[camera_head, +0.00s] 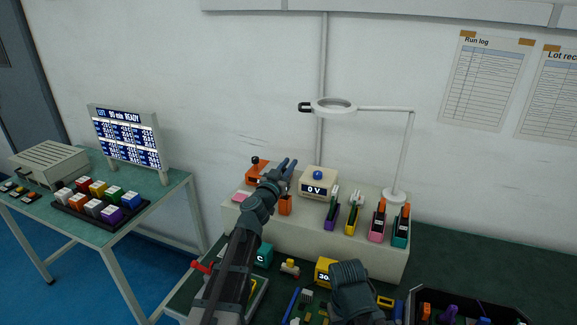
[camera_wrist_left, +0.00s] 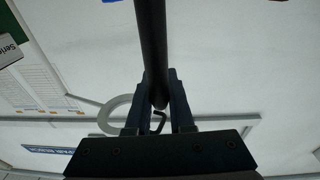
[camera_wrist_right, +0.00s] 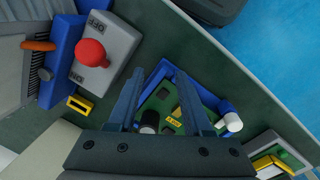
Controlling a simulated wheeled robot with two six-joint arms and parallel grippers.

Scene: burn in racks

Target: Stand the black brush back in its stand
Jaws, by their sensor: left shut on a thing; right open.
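My left gripper (camera_head: 287,166) is raised over the left part of the white riser (camera_head: 300,240). In the left wrist view its fingers (camera_wrist_left: 158,100) are shut on a dark rod (camera_wrist_left: 151,40), which looks like the black brush's handle. The bristles cannot be made out. Small coloured stands line the riser: orange (camera_head: 286,206), purple (camera_head: 330,224), yellow (camera_head: 351,226), pink (camera_head: 377,236) and teal (camera_head: 400,240). The orange one, just below the gripper, shows no tool in it; the others hold tools. My right gripper (camera_wrist_right: 178,85) is open and empty above a green circuit board (camera_wrist_right: 180,112).
A 0 V meter (camera_head: 316,186) and an orange box (camera_head: 257,171) stand on the riser near my left gripper. A magnifier lamp (camera_head: 334,105) arches above. A black bin (camera_head: 475,300) and several small items crowd the bench front. A side table (camera_head: 165,192) stands left.

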